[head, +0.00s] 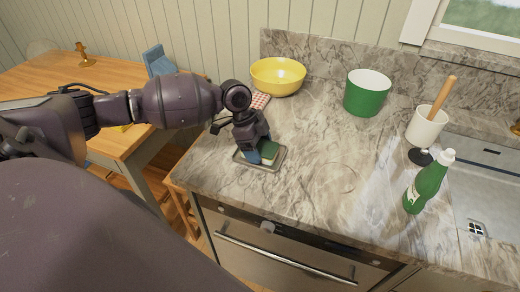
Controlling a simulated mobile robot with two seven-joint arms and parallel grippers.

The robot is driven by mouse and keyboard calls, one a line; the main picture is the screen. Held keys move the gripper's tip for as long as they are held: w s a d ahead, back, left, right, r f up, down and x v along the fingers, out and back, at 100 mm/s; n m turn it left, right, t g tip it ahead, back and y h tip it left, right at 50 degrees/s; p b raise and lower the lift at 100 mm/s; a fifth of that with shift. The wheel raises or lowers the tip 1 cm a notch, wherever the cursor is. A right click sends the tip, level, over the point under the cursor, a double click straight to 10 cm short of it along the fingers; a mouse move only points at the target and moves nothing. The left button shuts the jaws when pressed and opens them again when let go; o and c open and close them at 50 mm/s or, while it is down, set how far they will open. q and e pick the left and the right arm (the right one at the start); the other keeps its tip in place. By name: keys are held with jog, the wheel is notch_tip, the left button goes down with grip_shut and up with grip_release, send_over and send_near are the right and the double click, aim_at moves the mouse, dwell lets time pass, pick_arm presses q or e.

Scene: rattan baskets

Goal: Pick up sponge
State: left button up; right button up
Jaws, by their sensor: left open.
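A green sponge (270,149) sits in a small shallow tray (277,165) near the left front of the marble counter. My left gripper (259,153) reaches down over the sponge from above. It is open, and its hand hides part of the sponge. A blue patch shows beside the green, and I cannot tell whether it is a fingertip or part of the sponge. Whether the fingers touch the sponge cannot be seen. My right gripper is not in view.
A yellow bowl (278,76) and a green pot (367,93) stand at the back of the counter. A green bottle (428,187) and a white crock (426,126) stand right, beside the sink (492,210). The counter's middle is clear. A wooden table (125,75) is left.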

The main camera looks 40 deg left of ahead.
aim_at(259, 146)
pick_arm(q)
jog(key=shift+f, duration=0.1)
jog(key=c, duration=0.5)
jog(key=shift+c, duration=0.3)
notch_tip(259, 146, up, 20)
jog(key=shift+r+p, duration=0.25)
jog(key=shift+p, duration=0.2)
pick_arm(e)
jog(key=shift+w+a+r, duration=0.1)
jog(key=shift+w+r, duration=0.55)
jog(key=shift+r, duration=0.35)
